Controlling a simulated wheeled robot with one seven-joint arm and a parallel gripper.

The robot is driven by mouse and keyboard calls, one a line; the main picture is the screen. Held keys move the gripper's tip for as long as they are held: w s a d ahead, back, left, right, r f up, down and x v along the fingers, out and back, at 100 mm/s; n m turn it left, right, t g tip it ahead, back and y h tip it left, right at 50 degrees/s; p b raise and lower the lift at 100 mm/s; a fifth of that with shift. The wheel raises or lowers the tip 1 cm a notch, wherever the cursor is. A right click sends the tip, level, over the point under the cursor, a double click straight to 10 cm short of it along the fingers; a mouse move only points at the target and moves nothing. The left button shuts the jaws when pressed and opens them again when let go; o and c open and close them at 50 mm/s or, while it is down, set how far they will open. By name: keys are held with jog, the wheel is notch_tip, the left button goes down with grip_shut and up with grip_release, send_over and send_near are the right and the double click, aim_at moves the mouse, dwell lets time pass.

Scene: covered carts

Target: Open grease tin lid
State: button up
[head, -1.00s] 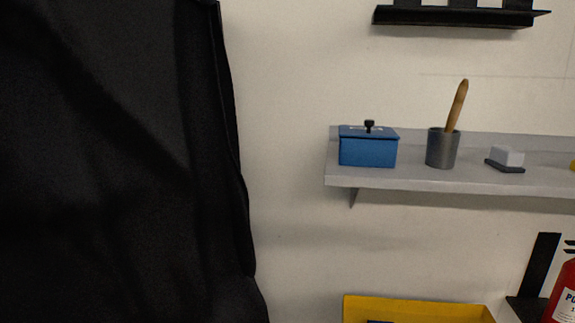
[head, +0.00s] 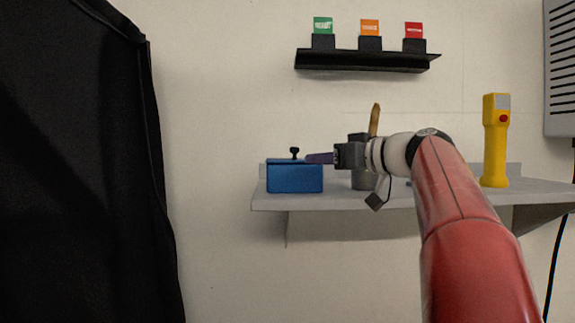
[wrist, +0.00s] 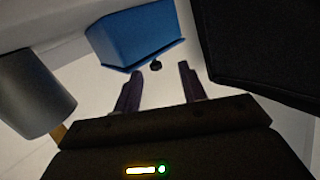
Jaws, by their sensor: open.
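The blue grease tin (head: 295,178) stands on the left end of the grey shelf, its lid (head: 294,161) down. A small black knob (head: 294,151) stands up from the lid. My gripper (head: 309,158) reaches in from the right, level with the upper part of the tin, fingertips just right of the knob. In the wrist view, which is upside down, the tin (wrist: 135,35) is at the top. The fingers hold nothing.
The grey shelf (head: 400,199) also holds a metal cup (head: 362,184) with a wooden handle (head: 375,120), partly behind my gripper, and a yellow handheld device (head: 495,140). A black rack (head: 368,62) with coloured tags hangs above. A dark curtain (head: 75,170) fills the left.

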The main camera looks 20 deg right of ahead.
aim_at(298, 149)
jog(key=shift+w+d+r+n+t+y, duration=0.2)
jog(key=shift+w+d+r+n, duration=0.05)
jog(key=shift+d+r, duration=0.2)
jog(key=shift+w+d+r+n+t+y, duration=0.2)
jog(key=shift+d+r+n, duration=0.1)
jog(key=shift+r, duration=0.1)
jog(key=p+x, duration=0.1)
jog(key=x, duration=0.6)
jog(key=shift+w+a+r, duration=0.1)
jog(key=shift+w+a, duration=0.05)
jog(key=shift+w, duration=0.15)
grip_shut()
